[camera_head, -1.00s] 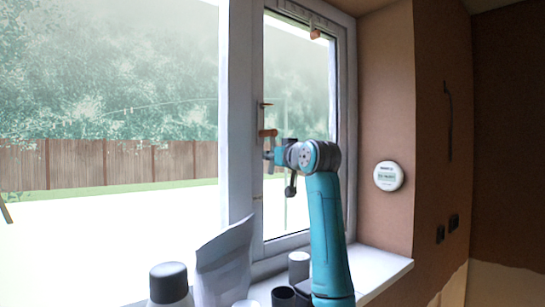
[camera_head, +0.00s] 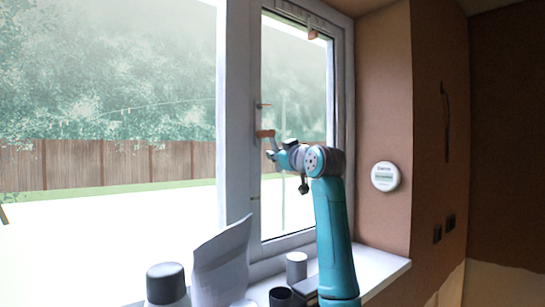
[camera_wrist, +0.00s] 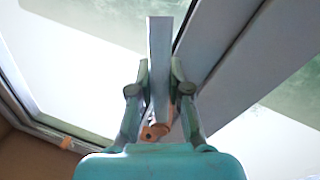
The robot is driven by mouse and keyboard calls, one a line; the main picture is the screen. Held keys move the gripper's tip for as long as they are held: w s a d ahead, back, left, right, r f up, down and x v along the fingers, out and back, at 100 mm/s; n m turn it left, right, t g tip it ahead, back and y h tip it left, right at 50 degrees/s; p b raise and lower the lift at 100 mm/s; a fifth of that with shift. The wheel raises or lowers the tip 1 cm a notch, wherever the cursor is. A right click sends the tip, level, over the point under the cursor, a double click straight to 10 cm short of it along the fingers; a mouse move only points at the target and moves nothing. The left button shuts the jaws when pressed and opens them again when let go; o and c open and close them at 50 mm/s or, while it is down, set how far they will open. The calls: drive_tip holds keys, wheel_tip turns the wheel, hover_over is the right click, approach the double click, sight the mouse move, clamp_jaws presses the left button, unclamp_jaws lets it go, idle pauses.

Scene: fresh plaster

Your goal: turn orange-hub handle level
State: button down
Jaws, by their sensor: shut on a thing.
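The handle's orange hub (camera_head: 265,134) sits on the white frame post of the window in the head view, and it also shows low between my fingers in the wrist view (camera_wrist: 153,132). The grey handle bar (camera_wrist: 159,38) runs between my fingers and sticks out beyond their tips. In the head view the bar is small and partly hidden by my gripper (camera_head: 272,153), which is just below and right of the hub. My gripper is shut on the bar, with one finger on each side of it in the wrist view (camera_wrist: 160,75). The bar's exact angle is hard to tell.
A dark-capped bottle (camera_head: 166,284), a pale bag (camera_head: 222,264), a grey cylinder (camera_head: 296,266) and a dark cup (camera_head: 282,297) stand on the sill below. A round white device (camera_head: 385,176) is on the brown wall at right. A smaller orange piece (camera_head: 263,105) is above the hub.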

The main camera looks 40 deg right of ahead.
drive_tip(key=d+n, duration=0.1)
drive_tip(key=n, duration=0.1)
drive_tip(key=d+r+n, duration=0.1)
drive_tip(key=n, duration=0.1)
drive_tip(key=shift+t+y, duration=0.3)
drive_tip(key=shift+w+d+r+n+t+y, duration=0.15)
drive_tip(key=shift+d+r+n+y, duration=0.4)
drive_tip(key=shift+n, duration=1.4)
drive_tip(key=shift+s+d+r+n+t+y, duration=0.15)
drive_tip(key=shift+r+n+y, duration=0.35)
drive_tip(key=shift+r+n, duration=1.05)
drive_tip(key=shift+w+d+r+n+t+y, duration=0.15)
drive_tip(key=shift+d+r+n+y, duration=0.3)
drive_tip(key=shift+n, duration=1.95)
drive_tip(key=shift+a, duration=0.1)
drive_tip(key=c, duration=1.1)
unclamp_jaws()
drive_tip(key=s+f, duration=0.2)
drive_tip(key=s, duration=1)
drive_tip(key=shift+d+f, duration=0.2)
